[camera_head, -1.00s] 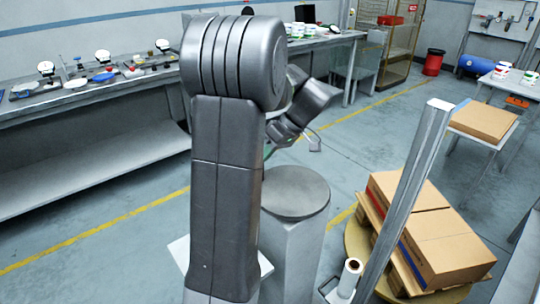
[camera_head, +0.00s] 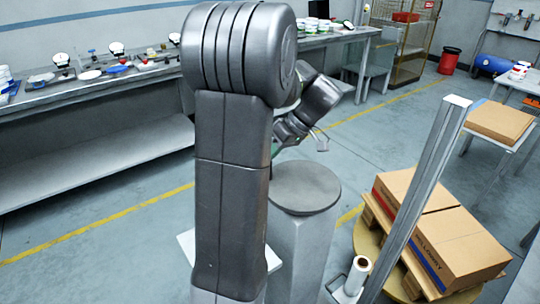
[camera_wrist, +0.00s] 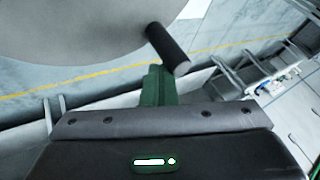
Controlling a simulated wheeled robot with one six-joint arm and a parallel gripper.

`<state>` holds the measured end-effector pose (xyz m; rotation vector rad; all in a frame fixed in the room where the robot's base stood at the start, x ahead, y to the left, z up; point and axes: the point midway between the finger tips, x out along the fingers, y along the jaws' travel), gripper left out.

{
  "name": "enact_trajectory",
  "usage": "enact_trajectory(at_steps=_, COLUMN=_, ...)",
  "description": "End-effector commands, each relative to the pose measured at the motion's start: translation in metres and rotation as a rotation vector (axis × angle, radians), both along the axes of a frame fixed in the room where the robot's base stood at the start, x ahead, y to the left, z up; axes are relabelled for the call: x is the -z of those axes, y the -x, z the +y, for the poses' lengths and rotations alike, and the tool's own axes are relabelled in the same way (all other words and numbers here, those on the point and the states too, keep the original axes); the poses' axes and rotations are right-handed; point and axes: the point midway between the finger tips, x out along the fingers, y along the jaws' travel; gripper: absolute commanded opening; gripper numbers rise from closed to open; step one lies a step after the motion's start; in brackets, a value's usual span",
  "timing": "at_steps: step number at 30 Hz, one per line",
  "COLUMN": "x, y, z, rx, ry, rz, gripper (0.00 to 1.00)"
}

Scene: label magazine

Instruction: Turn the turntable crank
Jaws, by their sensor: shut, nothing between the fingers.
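The crank is a round grey disc (camera_head: 305,187) on a grey pedestal (camera_head: 298,250), right of my arm. In the wrist view the disc (camera_wrist: 70,28) fills the upper left, and a dark cylindrical handle (camera_wrist: 168,48) sticks out from its rim. My gripper (camera_wrist: 157,72) is shut and empty; its green fingers lie just below the handle in that picture. I cannot tell whether they touch it. In the head view my gripper is largely hidden by my wrist, beyond the disc, and I cannot make out the handle. A round wooden turntable (camera_head: 367,243) stands to the right.
The turntable bears a pallet with cardboard boxes (camera_head: 448,246). A tall metal post (camera_head: 425,185) and a white film roll (camera_head: 358,272) stand between it and the pedestal. Long benches (camera_head: 90,140) line the left and back. Open floor (camera_head: 385,130) lies behind the disc.

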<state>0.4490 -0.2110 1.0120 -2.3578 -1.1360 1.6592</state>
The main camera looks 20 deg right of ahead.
Motion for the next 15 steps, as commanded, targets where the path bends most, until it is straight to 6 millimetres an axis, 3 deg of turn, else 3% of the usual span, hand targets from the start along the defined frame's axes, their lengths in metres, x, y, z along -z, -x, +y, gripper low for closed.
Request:
enact_trajectory(at_steps=8, x=-0.010, y=0.001, z=-0.008, rx=0.001, ry=0.001, rz=-0.001, gripper=0.00)
enact_trajectory(at_steps=15, x=-0.051, y=0.010, z=-0.038, rx=0.004, ry=0.002, rz=-0.003, gripper=0.00)
